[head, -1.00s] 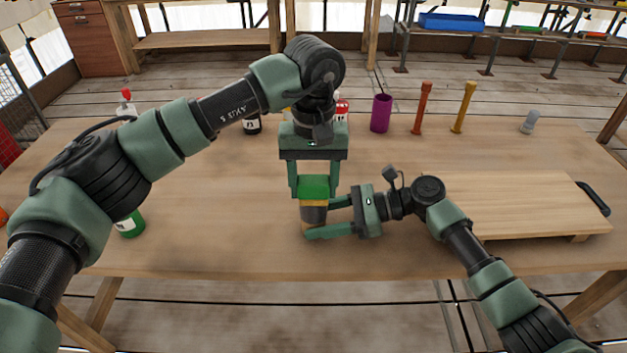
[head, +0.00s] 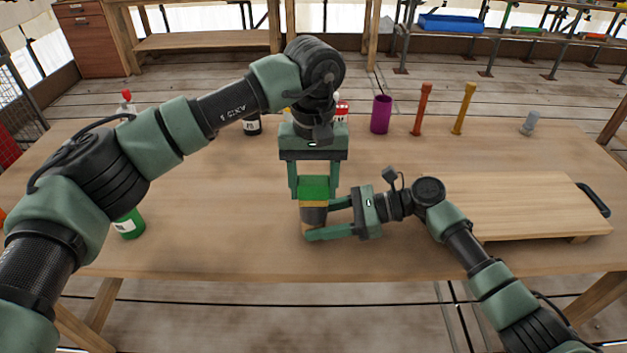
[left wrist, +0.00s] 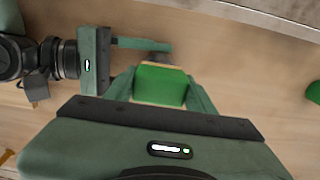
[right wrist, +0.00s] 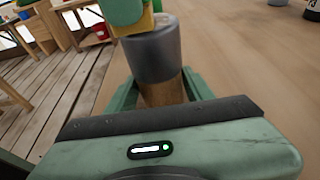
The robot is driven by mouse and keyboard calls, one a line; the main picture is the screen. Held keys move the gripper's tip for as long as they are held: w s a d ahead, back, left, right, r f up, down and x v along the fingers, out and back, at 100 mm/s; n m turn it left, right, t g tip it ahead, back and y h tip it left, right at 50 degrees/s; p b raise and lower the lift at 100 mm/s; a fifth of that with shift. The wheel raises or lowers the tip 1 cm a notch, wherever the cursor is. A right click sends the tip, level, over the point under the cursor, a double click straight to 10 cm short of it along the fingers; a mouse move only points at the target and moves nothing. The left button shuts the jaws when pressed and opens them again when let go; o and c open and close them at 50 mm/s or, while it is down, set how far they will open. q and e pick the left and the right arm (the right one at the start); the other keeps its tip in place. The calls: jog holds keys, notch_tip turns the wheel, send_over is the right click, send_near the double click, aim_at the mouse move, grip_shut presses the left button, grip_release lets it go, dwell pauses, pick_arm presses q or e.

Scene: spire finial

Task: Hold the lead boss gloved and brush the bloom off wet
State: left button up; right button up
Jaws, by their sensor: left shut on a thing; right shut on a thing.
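A brush with a green back (head: 314,186) and a yellowish lower edge is between the fingers of my left gripper (head: 314,193), which points down and is shut on it. The green back also shows in the left wrist view (left wrist: 160,86). Directly below is the lead boss (head: 314,216), a dull grey upright cylinder on a brown wooden lower part, clearer in the right wrist view (right wrist: 152,50). My right gripper (head: 322,220) comes in from the right, shut around the lower part. The brush's yellow edge meets or nearly meets the boss's top; contact is not clear.
A board with a black handle (head: 530,205) lies at right. A purple cup (head: 381,114), an orange post (head: 421,110), a yellow post (head: 463,110) and a grey piece (head: 529,124) stand behind. The table's front middle is clear.

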pick_arm(q)
jog(key=shift+w, duration=1.05)
jog(key=shift+s, duration=1.1)
jog(key=shift+w, duration=0.15)
jog(key=shift+w+f, duration=0.15)
jog(key=shift+w, duration=0.8)
jog(key=shift+s, duration=0.1)
jog(key=shift+s, duration=0.45)
